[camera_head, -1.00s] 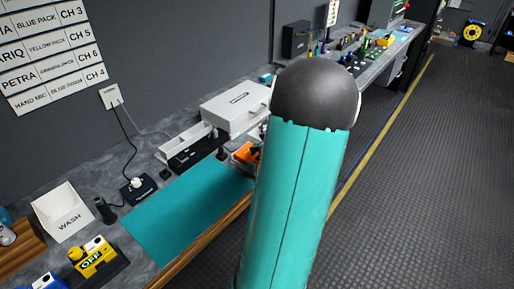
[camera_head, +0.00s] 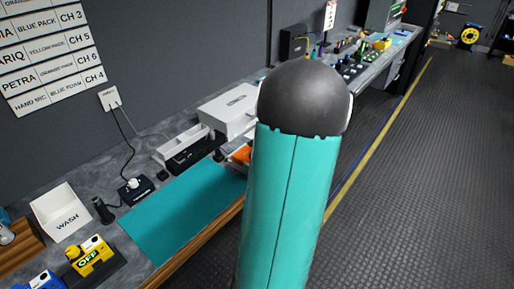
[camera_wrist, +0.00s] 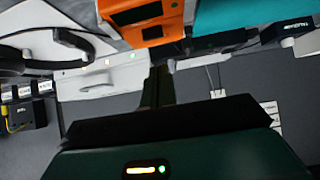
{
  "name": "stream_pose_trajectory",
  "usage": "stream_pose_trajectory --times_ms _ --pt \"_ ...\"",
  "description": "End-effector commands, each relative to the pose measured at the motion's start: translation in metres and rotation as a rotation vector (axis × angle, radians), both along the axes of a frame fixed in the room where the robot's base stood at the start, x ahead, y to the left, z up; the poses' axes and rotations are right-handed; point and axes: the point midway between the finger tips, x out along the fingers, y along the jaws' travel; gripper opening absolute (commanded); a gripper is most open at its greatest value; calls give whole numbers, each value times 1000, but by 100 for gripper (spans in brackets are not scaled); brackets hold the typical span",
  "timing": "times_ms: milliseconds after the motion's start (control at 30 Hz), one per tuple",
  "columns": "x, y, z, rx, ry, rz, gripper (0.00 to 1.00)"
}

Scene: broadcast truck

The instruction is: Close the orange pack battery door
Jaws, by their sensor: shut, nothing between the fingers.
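The orange pack (camera_head: 241,154) sits past the far end of the teal mat in the head view, mostly hidden behind my arm. In the wrist view, which looks upside down, the orange pack (camera_wrist: 150,32) is at the top centre with a dark panel on its face. I cannot tell its battery door apart or how far it stands open. My gripper (camera_wrist: 158,82) is shut and empty, its fingers pointing up toward the pack in the wrist view. I cannot tell whether they touch it. My gripper is hidden in the head view.
The teal mat (camera_head: 180,213) is clear. A white case (camera_head: 228,108) and a white tray (camera_head: 184,144) stand behind the pack. A WASH box (camera_head: 62,213), a yellow pack (camera_head: 92,256) and a charger (camera_head: 137,188) are nearer. Headphones (camera_wrist: 62,52) show in the wrist view.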

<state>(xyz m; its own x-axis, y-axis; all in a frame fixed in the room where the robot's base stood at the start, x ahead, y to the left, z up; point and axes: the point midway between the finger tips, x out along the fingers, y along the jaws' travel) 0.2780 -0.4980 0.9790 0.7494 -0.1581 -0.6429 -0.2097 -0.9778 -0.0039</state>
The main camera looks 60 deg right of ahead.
Motion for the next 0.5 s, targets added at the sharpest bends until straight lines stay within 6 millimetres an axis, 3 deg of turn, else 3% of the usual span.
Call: stream_pose_trajectory --times_ms 100,500 --pt "6 -2 9 -2 1 2 0" --pt "-62 12 -18 1 2 -2 0"
